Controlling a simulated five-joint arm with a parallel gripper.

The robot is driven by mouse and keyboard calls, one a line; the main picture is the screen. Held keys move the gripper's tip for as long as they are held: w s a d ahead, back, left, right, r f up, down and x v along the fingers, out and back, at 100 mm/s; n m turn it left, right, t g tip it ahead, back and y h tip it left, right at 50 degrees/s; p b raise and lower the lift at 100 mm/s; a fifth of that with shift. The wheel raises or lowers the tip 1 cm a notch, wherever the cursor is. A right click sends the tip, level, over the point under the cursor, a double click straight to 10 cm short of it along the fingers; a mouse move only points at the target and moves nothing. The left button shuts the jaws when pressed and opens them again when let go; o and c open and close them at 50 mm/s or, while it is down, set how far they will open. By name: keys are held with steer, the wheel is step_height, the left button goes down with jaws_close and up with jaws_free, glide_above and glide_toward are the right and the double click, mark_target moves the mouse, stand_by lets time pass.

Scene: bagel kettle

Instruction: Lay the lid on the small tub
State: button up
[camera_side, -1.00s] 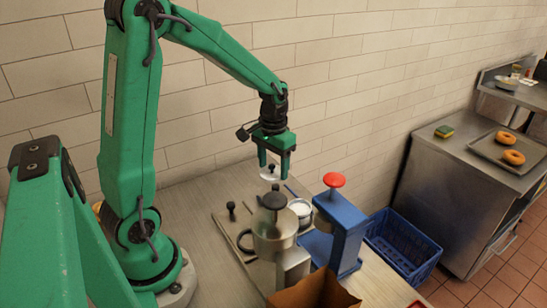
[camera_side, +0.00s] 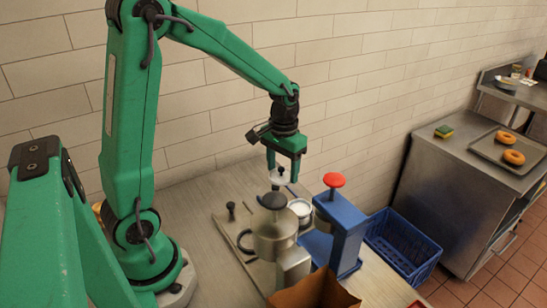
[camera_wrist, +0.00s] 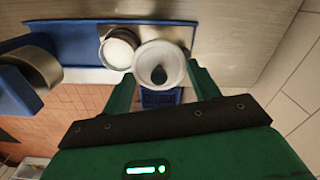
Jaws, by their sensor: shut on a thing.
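The lid is a pale round disc with a black knob. In the side view the lid (camera_side: 277,181) hangs between the fingers of my gripper (camera_side: 282,172), above the counter. In the wrist view the lid (camera_wrist: 146,57) sits between my fingertips (camera_wrist: 161,75), knob facing the camera. My gripper is shut on it. The small tub (camera_side: 308,221) is a round metal cup with white contents, standing below and to the right of the lid in the side view. In the wrist view the tub (camera_wrist: 104,58) shows just left of the lid, its top uncovered.
A tiled wall rises behind.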

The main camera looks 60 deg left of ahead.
steer(key=w+d+r, duration=0.1)
steer(key=d, duration=0.6)
steer(key=shift+r, duration=0.15)
steer(key=shift+w+f, duration=0.1)
steer(key=shift+f, duration=0.1)
steer(key=shift+f, duration=2.65)
steer(key=shift+f, duration=0.3)
stand_by(0.4)
steer(key=o, duration=1.3)
steer(key=shift+r, duration=0.1)
